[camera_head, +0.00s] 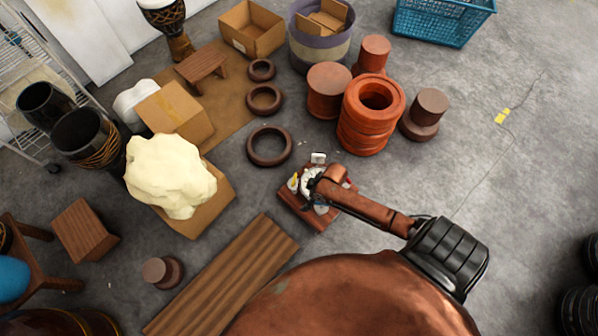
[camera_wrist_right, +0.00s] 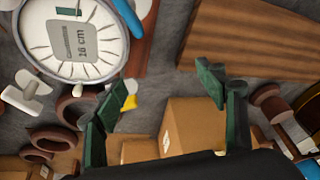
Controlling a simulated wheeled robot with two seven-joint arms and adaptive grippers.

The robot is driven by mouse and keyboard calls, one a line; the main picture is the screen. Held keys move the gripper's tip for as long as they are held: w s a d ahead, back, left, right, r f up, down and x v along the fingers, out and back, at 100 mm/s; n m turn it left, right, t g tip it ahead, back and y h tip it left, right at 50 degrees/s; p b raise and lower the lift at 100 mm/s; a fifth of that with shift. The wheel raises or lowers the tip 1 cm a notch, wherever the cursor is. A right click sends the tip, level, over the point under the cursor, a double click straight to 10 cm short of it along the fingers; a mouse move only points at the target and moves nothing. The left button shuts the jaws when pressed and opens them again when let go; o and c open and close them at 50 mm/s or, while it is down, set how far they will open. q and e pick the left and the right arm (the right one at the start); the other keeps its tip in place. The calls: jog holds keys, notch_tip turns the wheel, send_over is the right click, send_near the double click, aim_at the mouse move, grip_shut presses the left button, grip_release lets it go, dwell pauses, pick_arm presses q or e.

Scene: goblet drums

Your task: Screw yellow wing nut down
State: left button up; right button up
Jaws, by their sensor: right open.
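A small drum with a round white head (camera_wrist_right: 75,40), marked "16 cm", sits on a low red-brown stand (camera_head: 325,214) in the head view. The yellow wing nut (camera_head: 292,183) is at the left of the white head. In the right wrist view the yellow wing nut (camera_wrist_right: 130,101) shows just inside the left-hand finger, partly hidden by it. My right gripper (camera_wrist_right: 161,82) is open, its two dark green fingers wide apart with nothing held. In the head view my right arm covers part of the drum. My left gripper is not in view.
Dark rings (camera_head: 270,146) lie behind the stand, orange-red drum shells (camera_head: 365,133) behind right. A wooden plank (camera_head: 222,279) lies front left. Bare floor (camera_head: 480,165) is at right.

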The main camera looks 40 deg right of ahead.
jog(key=t, duration=0.1)
send_near(295, 179)
jog(key=f, duration=0.1)
jog(key=b+x, duration=0.3)
jog(key=x, duration=0.4)
jog(key=shift+w, duration=0.1)
jog(key=shift+w+a+f+b, duration=0.25)
jog(key=shift+f+b, duration=0.2)
jog(key=shift+f, duration=0.15)
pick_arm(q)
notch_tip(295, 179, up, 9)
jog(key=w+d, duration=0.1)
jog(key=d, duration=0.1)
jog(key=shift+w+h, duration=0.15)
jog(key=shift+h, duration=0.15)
pick_arm(e)
jog(key=shift+r, duration=0.1)
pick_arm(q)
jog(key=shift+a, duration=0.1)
pick_arm(e)
jog(key=c, duration=1.2)
